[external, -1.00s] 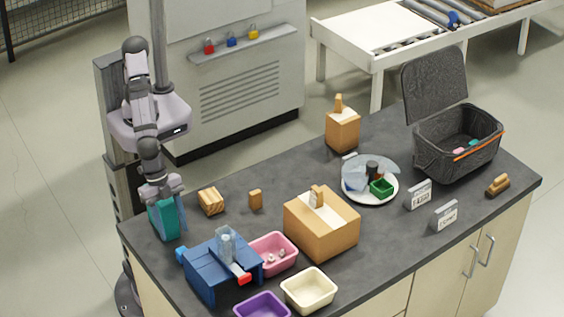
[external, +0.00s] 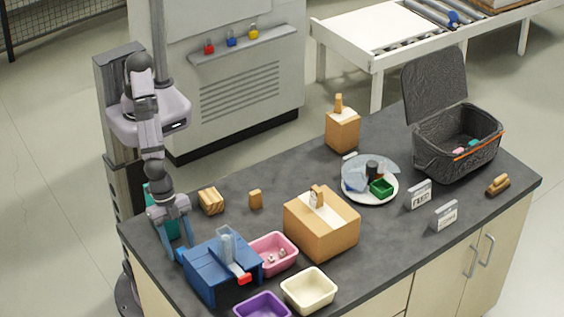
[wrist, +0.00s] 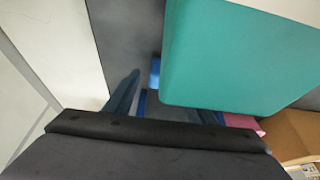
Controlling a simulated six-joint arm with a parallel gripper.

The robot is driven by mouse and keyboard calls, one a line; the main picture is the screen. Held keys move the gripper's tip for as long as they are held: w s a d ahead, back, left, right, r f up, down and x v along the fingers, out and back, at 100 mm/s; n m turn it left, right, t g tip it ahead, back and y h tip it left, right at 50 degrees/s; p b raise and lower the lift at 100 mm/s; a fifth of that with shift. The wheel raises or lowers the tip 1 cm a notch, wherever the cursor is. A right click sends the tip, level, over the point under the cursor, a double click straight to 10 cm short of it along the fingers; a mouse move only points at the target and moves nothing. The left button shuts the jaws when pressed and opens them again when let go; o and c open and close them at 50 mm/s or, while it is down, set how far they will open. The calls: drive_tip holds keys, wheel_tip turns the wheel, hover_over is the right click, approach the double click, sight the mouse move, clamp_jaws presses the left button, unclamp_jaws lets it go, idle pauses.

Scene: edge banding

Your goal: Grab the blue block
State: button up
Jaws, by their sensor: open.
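The blue block shows only as a small blue patch (external: 181,254) at the left side of a larger dark blue stand (external: 222,268), near the table's left edge. In the wrist view, a small bright blue piece (wrist: 155,73) shows beside the teal box, partly hidden; I cannot tell how much of it is covered. My gripper (external: 178,248) is open and points down, low over the table at the blue patch. Its fingers also show in the wrist view (wrist: 165,105). Contact cannot be made out. The teal box (wrist: 225,55) stands close beside the fingers.
The blue stand, carrying a clear bottle (external: 226,246) and a red piece, is immediately right of my gripper. Pink (external: 290,242), cream (external: 309,307) and purple bins lie farther right. A striped wooden block (external: 211,201) and a cardboard box (external: 322,243) stand beyond.

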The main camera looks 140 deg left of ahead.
drive_tip(key=shift+f, duration=0.1)
drive_tip(key=c, duration=1.2)
drive_tip(key=shift+o, duration=0.2)
